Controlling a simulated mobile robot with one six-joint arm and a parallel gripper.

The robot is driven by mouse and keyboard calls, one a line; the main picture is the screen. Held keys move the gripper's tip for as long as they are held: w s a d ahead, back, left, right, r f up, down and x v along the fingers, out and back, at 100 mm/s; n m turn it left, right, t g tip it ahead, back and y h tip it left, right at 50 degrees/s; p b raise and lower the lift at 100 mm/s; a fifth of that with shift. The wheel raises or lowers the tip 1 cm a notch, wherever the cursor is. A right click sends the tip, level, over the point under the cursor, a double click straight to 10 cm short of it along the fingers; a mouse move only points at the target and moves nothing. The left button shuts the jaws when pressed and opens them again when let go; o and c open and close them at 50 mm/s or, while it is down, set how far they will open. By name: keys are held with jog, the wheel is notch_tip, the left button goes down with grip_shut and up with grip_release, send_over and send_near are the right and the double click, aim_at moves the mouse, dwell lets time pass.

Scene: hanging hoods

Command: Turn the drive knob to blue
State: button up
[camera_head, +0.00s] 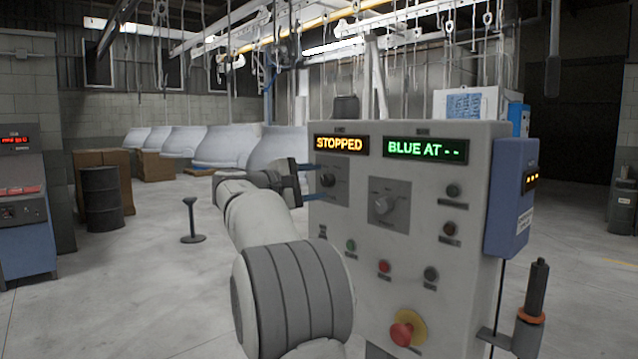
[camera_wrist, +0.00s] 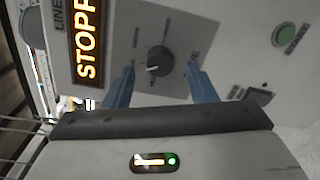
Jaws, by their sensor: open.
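A grey control panel (camera_head: 345,245) carries two dials. The left knob (camera_head: 328,180), small and dark on a grey plate, sits under an amber display (camera_head: 341,144) reading STOPPED. It also shows in the wrist view (camera_wrist: 160,62), with a light pointer mark; the lettering around it is too blurred to read. The larger right knob (camera_head: 385,207) sits under a green display (camera_head: 426,149) reading "BLUE AT --". I cannot read which knob is the drive knob. My gripper (camera_head: 315,181) is open, its blue fingers on either side of the left knob, apart from it.
Below the dials are small buttons and a red emergency button (camera_head: 402,334) on yellow. A blue box (camera_head: 513,210) is on the panel's right side. A black drum (camera_head: 102,198) and a small stand (camera_head: 192,222) are on the floor at left. Large pale hoods (camera_head: 222,147) stand behind.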

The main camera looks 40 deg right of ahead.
jog(key=a, duration=0.6)
jog(key=shift+s+r, duration=0.2)
